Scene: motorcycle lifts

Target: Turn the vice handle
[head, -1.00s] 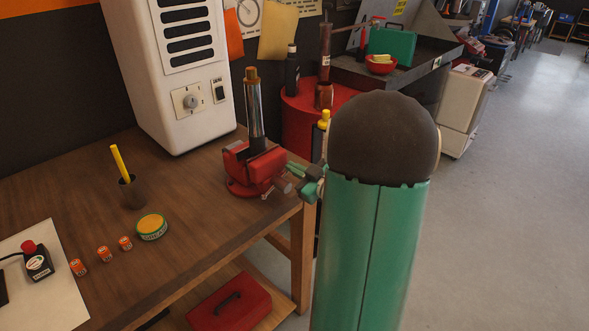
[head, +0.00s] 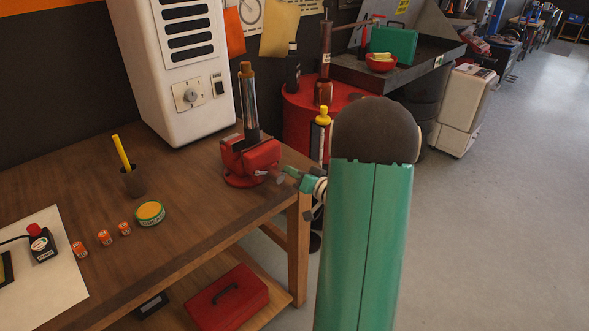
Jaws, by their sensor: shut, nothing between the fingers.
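A red bench vice (head: 246,158) stands at the right end of the wooden workbench, with a shiny upright cylinder (head: 249,105) in its jaws. The vice handle (head: 261,173) is a small metal bar at the front of the vice, partly hard to make out. My gripper (head: 286,175) is at the right of the vice, close to the handle, and is small in the picture.
On the workbench (head: 185,213) are a yellow-green tin (head: 150,213), several small orange cans and a dark cup (head: 134,181). A white machine (head: 182,75) stands behind. A red drum (head: 298,120) and a yellow-topped bottle (head: 319,135) are close behind my arm.

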